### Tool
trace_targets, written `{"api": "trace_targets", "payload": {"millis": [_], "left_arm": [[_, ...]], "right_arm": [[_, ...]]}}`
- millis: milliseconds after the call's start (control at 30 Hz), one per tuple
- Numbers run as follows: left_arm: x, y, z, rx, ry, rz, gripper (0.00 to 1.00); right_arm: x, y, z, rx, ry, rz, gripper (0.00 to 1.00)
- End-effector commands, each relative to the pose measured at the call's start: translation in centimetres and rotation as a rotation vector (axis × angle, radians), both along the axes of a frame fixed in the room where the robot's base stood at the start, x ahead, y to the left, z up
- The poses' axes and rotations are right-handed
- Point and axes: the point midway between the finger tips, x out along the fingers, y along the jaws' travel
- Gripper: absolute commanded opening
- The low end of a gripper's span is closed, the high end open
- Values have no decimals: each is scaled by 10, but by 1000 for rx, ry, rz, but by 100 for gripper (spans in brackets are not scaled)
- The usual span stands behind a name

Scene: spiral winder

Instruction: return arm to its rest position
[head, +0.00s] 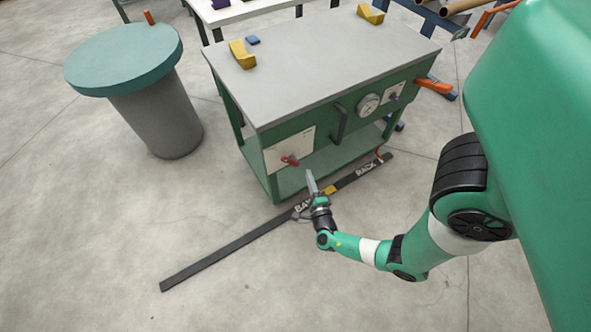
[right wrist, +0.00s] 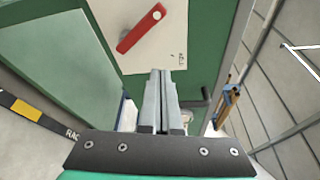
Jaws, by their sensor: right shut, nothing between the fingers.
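My right arm comes in from the right in the head view. Its gripper (head: 311,184) is in front of the green workbench, below and to the right of a red lever on a white panel. In the right wrist view the two grey fingers (right wrist: 161,85) are together with nothing between them. The red lever (head: 290,161) is beyond the fingertips; it also shows in the right wrist view (right wrist: 142,28), slanting on its white plate. The fingers look apart from it. My left gripper is not in view.
A round teal-topped drum (head: 125,58) stands left. The floor at front left is clear.

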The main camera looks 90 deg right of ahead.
Motion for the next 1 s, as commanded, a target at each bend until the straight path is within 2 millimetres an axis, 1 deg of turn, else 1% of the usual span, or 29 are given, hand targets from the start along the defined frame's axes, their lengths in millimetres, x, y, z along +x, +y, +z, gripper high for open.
{"api": "trace_targets", "payload": {"millis": [33,133,733,800,867,967,1000], "left_arm": [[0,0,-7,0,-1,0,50],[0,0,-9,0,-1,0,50],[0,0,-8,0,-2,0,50],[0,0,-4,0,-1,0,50],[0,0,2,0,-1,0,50],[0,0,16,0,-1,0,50],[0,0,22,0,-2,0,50]], "right_arm": [[-1,3,-4,1,-2,2,0],[-2,5,-2,4,0,3,0],[-2,6,0,4,0,2,0],[0,7,3,4,1,7,0],[8,7,13,-1,-11,22,0],[44,5,45,-23,-69,57,0],[65,4,64,-37,-109,75,0]]}}
